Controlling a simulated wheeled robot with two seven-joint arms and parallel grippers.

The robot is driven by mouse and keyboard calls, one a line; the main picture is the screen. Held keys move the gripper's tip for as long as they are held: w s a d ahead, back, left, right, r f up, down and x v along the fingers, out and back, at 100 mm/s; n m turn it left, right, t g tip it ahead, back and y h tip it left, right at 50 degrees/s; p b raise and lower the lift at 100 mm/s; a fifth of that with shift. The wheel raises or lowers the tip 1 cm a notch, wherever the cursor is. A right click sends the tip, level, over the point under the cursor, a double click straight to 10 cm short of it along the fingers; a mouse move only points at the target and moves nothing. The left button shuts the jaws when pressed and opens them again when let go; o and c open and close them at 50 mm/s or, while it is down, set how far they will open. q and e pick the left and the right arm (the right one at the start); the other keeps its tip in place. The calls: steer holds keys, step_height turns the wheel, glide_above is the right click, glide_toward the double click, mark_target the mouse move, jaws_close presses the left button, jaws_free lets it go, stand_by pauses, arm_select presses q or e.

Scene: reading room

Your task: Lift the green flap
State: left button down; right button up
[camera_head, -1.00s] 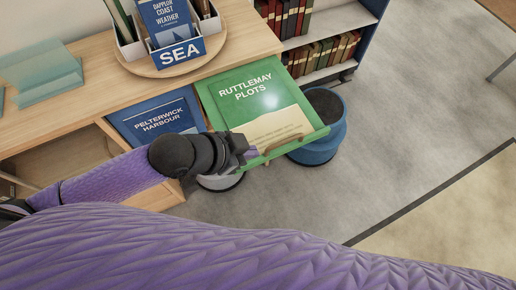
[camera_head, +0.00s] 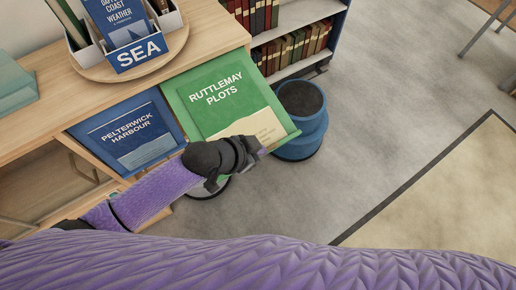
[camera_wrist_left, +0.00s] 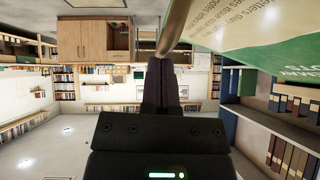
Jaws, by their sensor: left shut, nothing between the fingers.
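The green flap (camera_head: 190,112), marked "RUTTLEMAY PLOTS", hangs on the front of the wooden cabinet in the head view, its lower edge swung out from the front. My left gripper (camera_head: 262,148) is shut and empty at the flap's lower edge, covering part of it. In the left wrist view, the shut fingers (camera_wrist_left: 165,62) point up toward a pale wooden bar (camera_wrist_left: 176,22) along the flap's edge. The flap's printed face (camera_wrist_left: 235,25) fills the upper right there. I cannot tell whether the fingertips touch the bar. My right gripper is out of view.
A blue flap (camera_head: 127,130), marked "PELTERWICK HARBOUR", is left of the green one. A blue round stool (camera_head: 302,125) stands close to the green flap's right side. A "SEA" box (camera_head: 138,52) sits on the cabinet top. Bookshelves stand behind; floor to the right is clear.

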arm_select(q)
steer(key=shift+s, duration=0.1)
steer(key=shift+a+f, duration=0.1)
step_height(320, 180, down, 12)
steer(key=w+a+m+t+y+b, duration=0.1)
steer(key=w+a+t+b, duration=0.1)
steer(key=b, duration=0.6)
steer(key=shift+w+f, duration=0.15)
steer(key=shift+w, duration=0.05)
